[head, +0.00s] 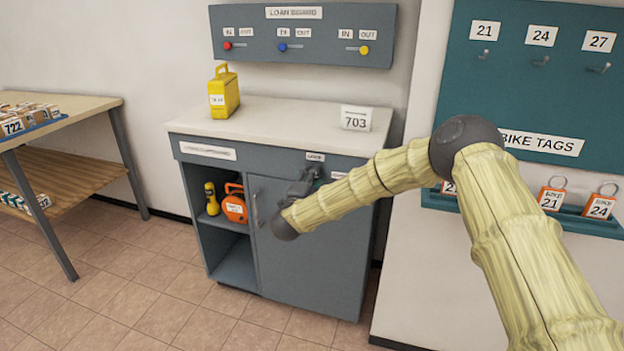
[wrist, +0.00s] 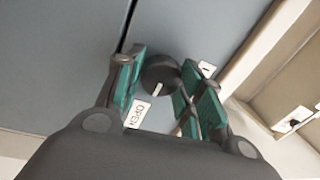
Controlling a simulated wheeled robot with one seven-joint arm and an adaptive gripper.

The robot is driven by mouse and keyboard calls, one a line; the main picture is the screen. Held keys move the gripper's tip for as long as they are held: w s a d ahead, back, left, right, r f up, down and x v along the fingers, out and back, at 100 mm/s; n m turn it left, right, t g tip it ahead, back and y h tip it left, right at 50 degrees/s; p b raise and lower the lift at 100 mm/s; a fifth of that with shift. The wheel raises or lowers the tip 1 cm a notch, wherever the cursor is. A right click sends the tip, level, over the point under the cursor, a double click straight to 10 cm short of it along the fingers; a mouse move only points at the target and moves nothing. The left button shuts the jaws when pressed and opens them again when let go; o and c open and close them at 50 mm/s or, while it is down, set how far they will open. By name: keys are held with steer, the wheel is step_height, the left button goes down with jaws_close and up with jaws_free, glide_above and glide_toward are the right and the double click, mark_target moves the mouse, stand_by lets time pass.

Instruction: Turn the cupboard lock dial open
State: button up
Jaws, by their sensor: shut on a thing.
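The grey cupboard (head: 312,255) has a closed door with a vertical handle (head: 256,211) at its left. The dark round lock dial (wrist: 160,72) shows in the wrist view, with a short white mark near its lower edge, roughly on the side towards the OPEN label (wrist: 137,114). A second label (wrist: 206,69), unreadable, is on the dial's other side. My gripper (wrist: 158,78) is shut on the dial, with a green-padded finger on each side. In the head view my gripper (head: 299,184) is at the cupboard's upper front and hides the dial.
A yellow case (head: 224,94) and a 703 sign (head: 356,118) stand on the cupboard top. Open shelves at its left hold a yellow torch (head: 212,199) and an orange item (head: 235,207). A bike tag board (head: 540,90) hangs at right. Floor before the cupboard is clear.

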steer(key=o, duration=1)
steer(key=shift+d, duration=0.15)
steer(key=shift+s, duration=0.1)
steer(key=v, duration=1.2)
